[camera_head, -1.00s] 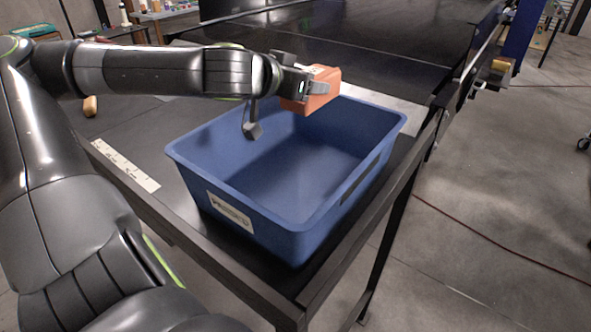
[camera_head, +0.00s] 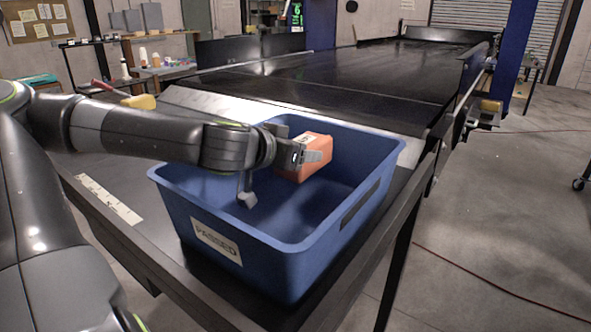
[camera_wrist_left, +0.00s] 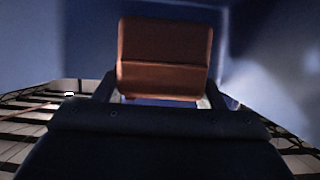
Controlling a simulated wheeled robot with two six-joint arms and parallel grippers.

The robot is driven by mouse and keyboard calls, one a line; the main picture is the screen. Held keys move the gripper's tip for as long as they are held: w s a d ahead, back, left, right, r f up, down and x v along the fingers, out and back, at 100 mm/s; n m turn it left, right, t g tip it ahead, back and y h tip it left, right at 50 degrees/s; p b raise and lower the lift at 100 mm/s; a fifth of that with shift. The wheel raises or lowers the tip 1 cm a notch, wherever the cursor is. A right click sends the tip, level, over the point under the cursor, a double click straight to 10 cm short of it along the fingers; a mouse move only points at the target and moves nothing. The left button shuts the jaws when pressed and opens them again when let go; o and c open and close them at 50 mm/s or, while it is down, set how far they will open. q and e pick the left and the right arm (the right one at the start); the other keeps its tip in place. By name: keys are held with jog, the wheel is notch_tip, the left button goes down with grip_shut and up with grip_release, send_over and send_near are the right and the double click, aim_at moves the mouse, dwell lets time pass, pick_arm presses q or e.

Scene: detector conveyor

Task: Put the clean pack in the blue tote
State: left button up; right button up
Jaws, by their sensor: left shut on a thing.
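The orange-red pack (camera_head: 311,155) is held in my left gripper (camera_head: 298,156), whose fingers are shut on its sides. In the left wrist view the pack (camera_wrist_left: 165,60) fills the space between the fingers, with blue tote walls around it. The blue tote (camera_head: 281,252) stands on the dark table with a white label reading PASSED on its front. The pack is within the tote's opening, near the back wall, its top around rim height. I cannot tell whether it touches the floor or a wall. My right gripper is not in view.
A dark conveyor (camera_head: 330,82) runs away behind the tote. A pale strip (camera_head: 108,200) lies on the table left of the tote.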

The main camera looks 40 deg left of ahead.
pick_arm(q)
notch_tip(320, 180, down, 2)
jog(key=shift+f+b, duration=0.15)
jog(key=shift+b, duration=0.4)
jog(key=shift+f, duration=0.15)
jog(key=shift+f+b, duration=0.45)
jog(key=shift+b, duration=0.2)
jog(key=shift+f, duration=0.1)
jog(key=o, duration=1.3)
